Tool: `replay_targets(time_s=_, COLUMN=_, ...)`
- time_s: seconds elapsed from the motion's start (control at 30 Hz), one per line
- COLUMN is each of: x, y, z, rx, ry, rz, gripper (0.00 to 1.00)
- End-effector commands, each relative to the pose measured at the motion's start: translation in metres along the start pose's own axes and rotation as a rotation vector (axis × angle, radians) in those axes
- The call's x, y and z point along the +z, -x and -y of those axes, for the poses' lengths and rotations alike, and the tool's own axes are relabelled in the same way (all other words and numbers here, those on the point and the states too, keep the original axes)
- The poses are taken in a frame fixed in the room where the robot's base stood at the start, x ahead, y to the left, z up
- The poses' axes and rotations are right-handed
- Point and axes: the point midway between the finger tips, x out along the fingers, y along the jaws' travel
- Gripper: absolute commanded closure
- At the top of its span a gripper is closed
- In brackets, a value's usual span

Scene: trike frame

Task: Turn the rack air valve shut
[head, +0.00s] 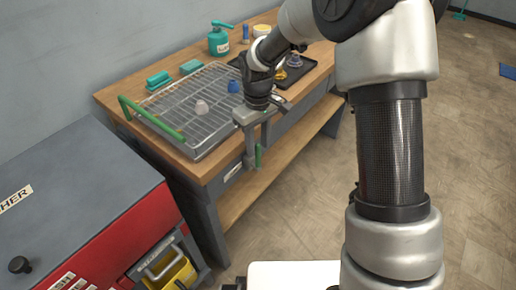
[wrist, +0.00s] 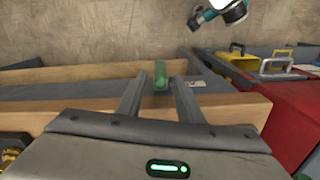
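The green valve handle (head: 258,155) stands upright at the front edge of the workbench, below my gripper. In the wrist view the green handle (wrist: 160,75) appears between my two fingertips, with space on both sides. My gripper (wrist: 158,88) is open, its two grey fingers apart and nothing held. In the head view my gripper (head: 249,140) points down at the bench's front edge. Its fingers partly overlap the valve area, so the valve body is hidden. I cannot tell how deep the handle sits between the fingers.
A wire rack (head: 190,100) with green handles lies on the wooden bench (head: 205,170), holding small white and blue parts. A red cabinet (head: 125,235) is at left.

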Motion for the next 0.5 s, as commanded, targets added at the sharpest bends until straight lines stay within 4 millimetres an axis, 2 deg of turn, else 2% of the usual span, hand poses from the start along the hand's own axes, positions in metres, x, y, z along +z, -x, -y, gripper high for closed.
replay_targets(time_s=0.13, x=0.0005, y=-0.0131, z=0.0003, rx=-0.001, ry=0.000, rz=0.002, gripper=0.67)
replay_targets(time_s=0.47, x=0.0004, y=-0.0154, z=0.0000, rx=0.000, ry=0.000, rz=0.000, gripper=0.67)
replay_targets(time_s=0.5, x=0.0004, y=-0.0154, z=0.0000, rx=0.000, ry=0.000, rz=0.000, gripper=0.73)
